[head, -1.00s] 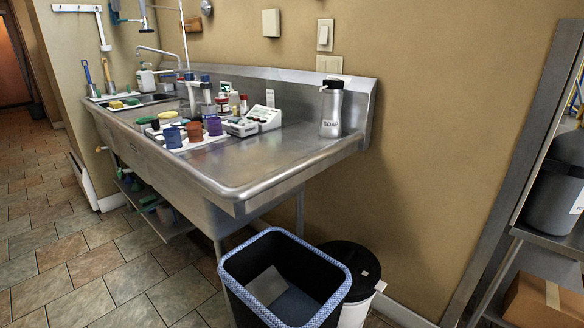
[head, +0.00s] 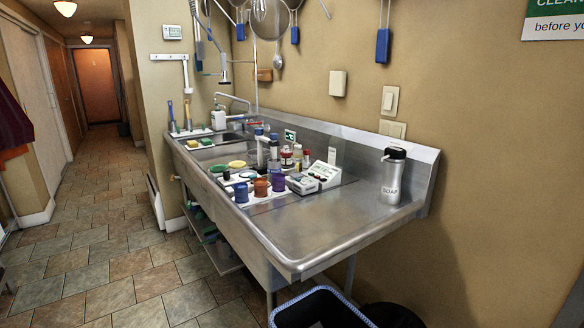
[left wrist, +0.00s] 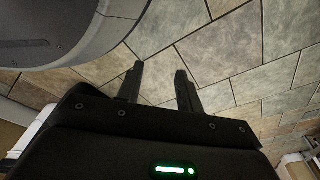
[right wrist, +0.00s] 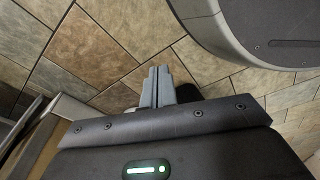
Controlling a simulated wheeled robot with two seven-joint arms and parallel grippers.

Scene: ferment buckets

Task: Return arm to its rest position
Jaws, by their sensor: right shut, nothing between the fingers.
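My left gripper (left wrist: 160,85) shows in the left wrist view with its two fingers apart and nothing between them. It hangs over the tiled floor, beside my own rounded base. My right gripper (right wrist: 157,85) shows in the right wrist view with its fingers together and nothing held. It is also over the floor tiles, near my base. Neither gripper shows in the head view.
A steel sink counter (head: 310,235) stands along the wall, with coloured jars, small instruments and a soap bottle (head: 392,176) on it. A bin with a blue rim (head: 318,292) stands before it. Tiled floor (head: 110,255) is clear at the left, towards a corridor.

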